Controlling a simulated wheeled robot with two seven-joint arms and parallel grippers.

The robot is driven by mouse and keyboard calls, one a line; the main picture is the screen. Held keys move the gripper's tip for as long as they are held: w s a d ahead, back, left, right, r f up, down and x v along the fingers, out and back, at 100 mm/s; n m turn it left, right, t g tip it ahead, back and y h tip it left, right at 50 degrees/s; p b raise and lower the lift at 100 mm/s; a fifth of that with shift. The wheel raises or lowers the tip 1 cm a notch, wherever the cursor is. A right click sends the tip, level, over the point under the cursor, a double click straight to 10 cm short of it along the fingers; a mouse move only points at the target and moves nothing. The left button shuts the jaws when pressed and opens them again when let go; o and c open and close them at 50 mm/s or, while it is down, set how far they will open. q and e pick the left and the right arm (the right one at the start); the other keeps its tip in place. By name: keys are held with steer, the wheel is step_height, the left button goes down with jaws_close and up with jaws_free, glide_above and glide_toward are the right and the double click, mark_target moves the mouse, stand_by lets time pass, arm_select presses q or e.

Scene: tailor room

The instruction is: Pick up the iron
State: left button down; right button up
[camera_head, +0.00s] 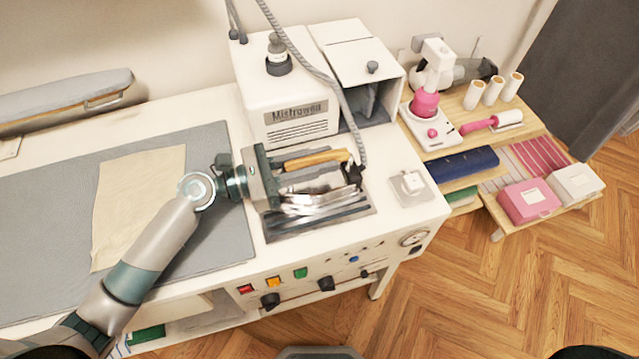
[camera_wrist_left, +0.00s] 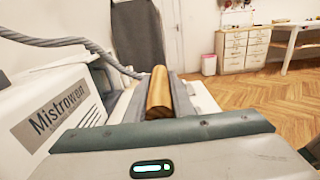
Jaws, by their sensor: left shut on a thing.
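The iron (camera_head: 325,196) has a metal body and a wooden handle (camera_head: 316,159). It is at the dark rest plate (camera_head: 318,225) on the white ironing table; I cannot tell whether it touches the plate. My left gripper (camera_head: 300,170) reaches in from the left and is shut on the iron's handle. In the left wrist view the wooden handle (camera_wrist_left: 159,92) lies between the two grey fingers. A grey hose runs to the iron's right end. The gripper hides part of the iron's left end. My right gripper is not in view.
The white steam unit (camera_head: 285,105) stands right behind the iron. A grey ironing mat (camera_head: 215,235) with beige cloth (camera_head: 138,200) lies to the left. A wooden side table with a pink machine (camera_head: 427,104), spools and boxes stands at the right. A small white switch (camera_head: 411,183) sits beside the plate.

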arm_select(q)
steer(key=shift+w+r, duration=0.15)
steer(key=shift+r, duration=0.05)
steer(key=shift+r, duration=0.1)
steer(key=shift+r, duration=2.05)
steer(key=s+d+r+p, duration=0.2)
steer(key=s+d+r, duration=0.2)
steer(key=d, duration=0.7)
steer(key=shift+r, duration=1.4)
